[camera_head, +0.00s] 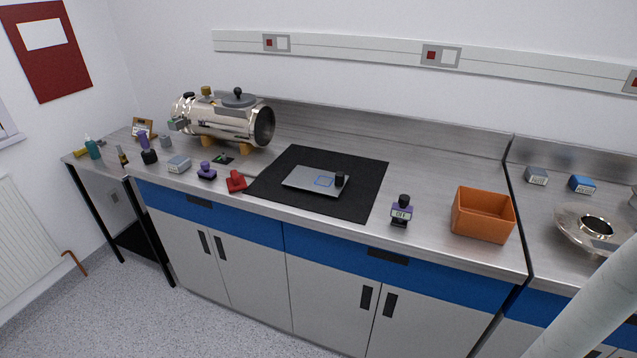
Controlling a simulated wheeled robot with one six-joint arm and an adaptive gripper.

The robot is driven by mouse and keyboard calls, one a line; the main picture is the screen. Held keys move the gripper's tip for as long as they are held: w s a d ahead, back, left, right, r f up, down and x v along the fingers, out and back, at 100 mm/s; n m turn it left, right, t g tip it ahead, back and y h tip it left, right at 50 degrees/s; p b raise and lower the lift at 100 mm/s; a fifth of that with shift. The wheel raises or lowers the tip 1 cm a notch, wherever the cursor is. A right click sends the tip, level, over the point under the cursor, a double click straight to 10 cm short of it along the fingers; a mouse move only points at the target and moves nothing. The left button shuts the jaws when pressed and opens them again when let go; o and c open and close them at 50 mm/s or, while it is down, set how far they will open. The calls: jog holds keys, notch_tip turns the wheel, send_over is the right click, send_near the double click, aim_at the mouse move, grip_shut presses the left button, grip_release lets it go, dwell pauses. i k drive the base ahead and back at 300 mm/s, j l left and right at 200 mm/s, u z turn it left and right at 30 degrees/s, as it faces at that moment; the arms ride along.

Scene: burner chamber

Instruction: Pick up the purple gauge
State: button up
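A small purple and black device (401,211) with a white label on its front and a dark round top stands upright near the front of the counter, between the black mat and the orange bin. Another small purple piece (206,171) with a knob-like top sits on a dark base further left. A third, taller purple-topped piece (144,143) stands at the far left, behind a black knob. I cannot tell for sure which of these is the gauge. My gripper is not in view; a pale tube at the lower right is possibly part of my arm.
A black mat (277,187) holds a flat silver plate (301,179) with a dark knob. An orange bin (482,215) stands right of the labelled device. A shiny metal chamber (222,120) is at the back left. A red piece (236,181) sits near the front edge. A metal flange (592,230) is at right.

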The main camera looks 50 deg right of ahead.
aim_at(401, 212)
jog(key=z, duration=0.35)
jog(key=j+z, duration=0.4)
jog(key=j, duration=0.2)
jog(key=j+z, duration=0.4)
jog(key=j, duration=0.15)
jog(key=k, duration=0.05)
